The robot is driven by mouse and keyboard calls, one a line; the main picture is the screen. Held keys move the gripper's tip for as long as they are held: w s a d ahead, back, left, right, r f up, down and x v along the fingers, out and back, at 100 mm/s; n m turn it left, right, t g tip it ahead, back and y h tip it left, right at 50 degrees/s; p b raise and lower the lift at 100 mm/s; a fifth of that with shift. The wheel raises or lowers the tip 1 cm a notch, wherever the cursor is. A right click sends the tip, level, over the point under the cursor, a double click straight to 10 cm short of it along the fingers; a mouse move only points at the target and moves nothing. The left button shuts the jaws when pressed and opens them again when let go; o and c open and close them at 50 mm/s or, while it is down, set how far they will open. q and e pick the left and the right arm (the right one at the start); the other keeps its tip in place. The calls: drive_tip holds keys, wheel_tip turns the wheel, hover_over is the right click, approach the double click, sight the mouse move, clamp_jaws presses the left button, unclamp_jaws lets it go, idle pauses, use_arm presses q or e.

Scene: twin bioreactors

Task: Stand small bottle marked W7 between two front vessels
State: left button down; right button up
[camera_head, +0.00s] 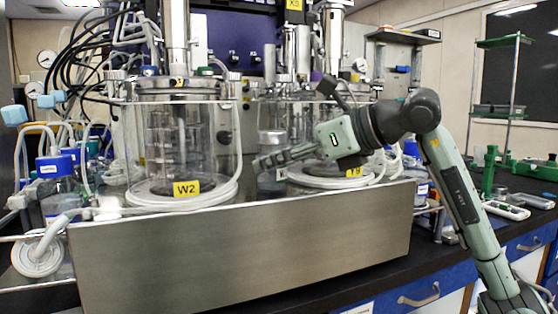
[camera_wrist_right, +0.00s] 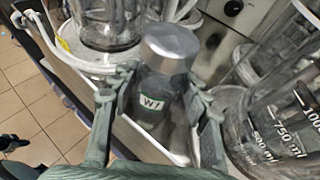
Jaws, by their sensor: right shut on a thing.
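The small bottle, with a silver cap and a label reading W7 (camera_wrist_right: 153,104), is between the fingers of my right gripper (camera_wrist_right: 155,98) in the wrist view. In the head view its cap (camera_head: 272,137) shows behind my right gripper (camera_head: 262,161), which is shut on it and hides its middle. The bottle looks upright, in the gap between the front left vessel (camera_head: 160,140), labelled W2, and the front right vessel (camera_head: 303,115), behind the steel front panel. I cannot tell whether its base touches the surface below. My left gripper is out of view.
Clear hoses coil around both vessel bases. The steel tray front (camera_head: 240,250) rises in front of them. In the wrist view a graduated glass vessel (camera_wrist_right: 265,125) stands close on the right. Blue-capped bottles (camera_head: 58,175) stand at far left.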

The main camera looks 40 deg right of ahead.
drive_tip(key=shift+f, duration=0.1)
drive_tip(key=o, duration=1.2)
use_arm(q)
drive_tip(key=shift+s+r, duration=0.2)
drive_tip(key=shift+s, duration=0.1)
use_arm(e)
drive_tip(key=shift+o, duration=0.2)
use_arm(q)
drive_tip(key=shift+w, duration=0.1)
use_arm(e)
drive_tip(key=shift+s+d+r, duration=0.15)
drive_tip(key=shift+s+r, duration=0.05)
drive_tip(key=shift+s, duration=0.15)
use_arm(q)
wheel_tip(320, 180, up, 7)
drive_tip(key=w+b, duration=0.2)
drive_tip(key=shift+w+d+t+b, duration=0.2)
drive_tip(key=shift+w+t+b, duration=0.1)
drive_tip(key=shift+b, duration=0.1)
use_arm(e)
drive_tip(key=v, duration=1.1)
drive_tip(key=shift+r, duration=0.2)
